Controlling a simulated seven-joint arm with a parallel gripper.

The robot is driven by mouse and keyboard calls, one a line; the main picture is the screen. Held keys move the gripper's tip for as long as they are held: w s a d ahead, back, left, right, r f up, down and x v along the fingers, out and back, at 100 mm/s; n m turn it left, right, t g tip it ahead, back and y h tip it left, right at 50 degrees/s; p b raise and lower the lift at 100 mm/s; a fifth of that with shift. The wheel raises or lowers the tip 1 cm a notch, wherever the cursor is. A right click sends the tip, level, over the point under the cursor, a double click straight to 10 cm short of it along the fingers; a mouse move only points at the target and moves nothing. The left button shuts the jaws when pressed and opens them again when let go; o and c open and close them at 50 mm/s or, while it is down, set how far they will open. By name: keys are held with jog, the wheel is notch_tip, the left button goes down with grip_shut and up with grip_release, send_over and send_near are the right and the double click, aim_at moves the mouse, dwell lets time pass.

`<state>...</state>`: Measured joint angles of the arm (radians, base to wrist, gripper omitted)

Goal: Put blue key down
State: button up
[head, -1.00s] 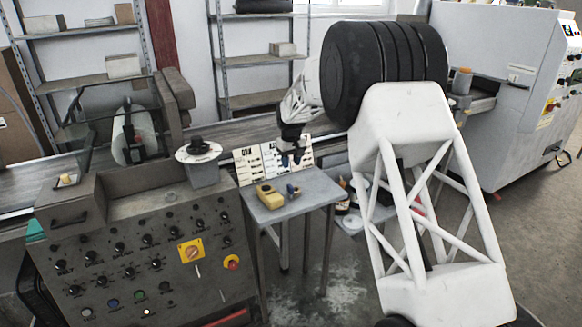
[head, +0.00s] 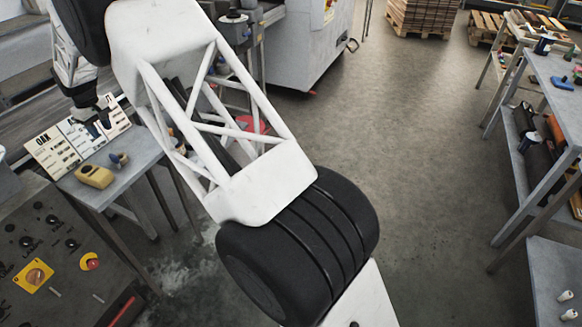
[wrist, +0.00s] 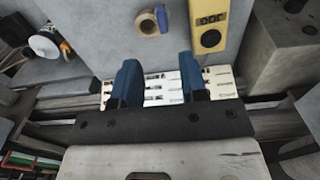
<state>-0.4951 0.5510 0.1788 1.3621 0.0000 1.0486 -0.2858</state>
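A small blue piece with a tan ring, perhaps the blue key (head: 119,159), lies on the small grey table (head: 140,172). It also shows in the wrist view (wrist: 162,18), ahead of the fingers and apart from them. My gripper (head: 101,121) is over the labelled white board at the table's back edge. In the wrist view its two blue-sided fingers (wrist: 158,75) stand apart, with the board visible between them and nothing held. A yellow block-shaped device (head: 95,176) lies beside the blue piece, also at the top of the wrist view (wrist: 207,26).
The labelled board (head: 72,143) leans behind the small table. A control panel (head: 50,250) stands at the left. At the right are a workbench (head: 548,75) with a blue tool (head: 562,83) and open floor (head: 430,150) between.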

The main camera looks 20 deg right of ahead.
jog(key=s+d+r+m, duration=0.1)
jog(key=s+d+r, duration=0.4)
jog(key=d+r, duration=0.3)
jog(key=s+d+r+m, duration=0.1)
jog(key=s+d+r, duration=0.45)
jog(key=d, duration=0.45)
jog(key=s+d+r+m+t, duration=0.1)
jog(key=s+d+r, duration=0.3)
jog(key=s+d, duration=0.3)
jog(key=s+d+r+m, duration=0.2)
jog(key=s+d+r, duration=0.1)
jog(key=s+d, duration=0.4)
jog(key=s+d+f+m, duration=0.1)
jog(key=s+d, duration=0.4)
jog(key=s, duration=0.6)
jog(key=s+d+f+m+t, duration=0.1)
jog(key=s+d, duration=0.4)
jog(key=s, duration=0.7)
jog(key=s+d+f+m, duration=0.2)
jog(key=s+d, duration=0.4)
jog(key=s, duration=0.5)
jog(key=shift+s+f+t, duration=0.2)
jog(key=shift+f+t, duration=0.1)
jog(key=shift+f, duration=0.3)
